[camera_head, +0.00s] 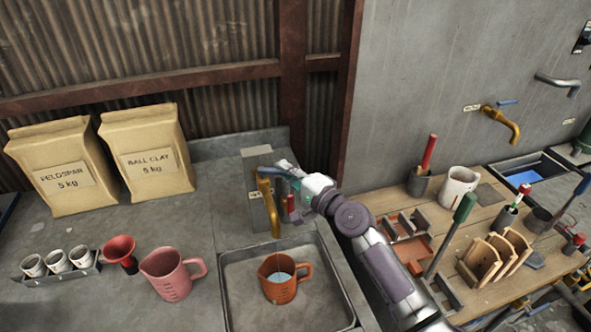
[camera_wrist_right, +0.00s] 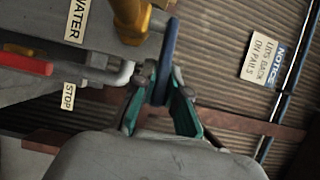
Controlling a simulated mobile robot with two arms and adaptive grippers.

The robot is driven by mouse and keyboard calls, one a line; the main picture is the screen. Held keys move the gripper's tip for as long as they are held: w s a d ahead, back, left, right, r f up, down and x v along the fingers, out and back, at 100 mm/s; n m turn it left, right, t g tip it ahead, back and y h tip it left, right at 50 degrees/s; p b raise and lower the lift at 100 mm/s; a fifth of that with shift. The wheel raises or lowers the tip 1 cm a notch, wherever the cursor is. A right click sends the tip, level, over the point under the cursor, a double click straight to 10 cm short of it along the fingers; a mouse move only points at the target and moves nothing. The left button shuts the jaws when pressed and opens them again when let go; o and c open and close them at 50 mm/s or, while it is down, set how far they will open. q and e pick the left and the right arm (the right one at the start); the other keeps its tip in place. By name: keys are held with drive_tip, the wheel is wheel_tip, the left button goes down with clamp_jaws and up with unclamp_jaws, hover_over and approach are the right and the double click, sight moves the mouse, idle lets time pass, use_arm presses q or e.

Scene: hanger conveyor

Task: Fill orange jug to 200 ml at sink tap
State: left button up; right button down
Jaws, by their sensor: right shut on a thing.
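The orange jug (camera_head: 277,293) stands upright in the grey sink (camera_head: 236,308), with pale blue water showing inside. I cannot read its level against the marks. The yellow tap (camera_head: 267,200) comes down from a grey block above and behind the jug; I cannot make out a stream. My right gripper (camera_head: 288,172) is at the tap's blue lever (camera_head: 268,171). In the right wrist view the gripper (camera_wrist_right: 161,92) has its green-edged fingers shut on the blue lever (camera_wrist_right: 168,50), beside the yellow tap body (camera_wrist_right: 132,18). My left gripper is not in view.
A pink jug (camera_head: 168,276), a red funnel (camera_head: 120,252) and a rack of small cups (camera_head: 58,260) stand left of the sink. Two bags stand behind them. A red lever (camera_wrist_right: 27,63) with a STOP label is near the tap. A wooden tool bench (camera_head: 465,242) lies right.

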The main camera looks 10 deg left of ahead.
drive_tip(key=c, duration=1.2)
unclamp_jaws()
drive_tip(key=v, duration=1.2)
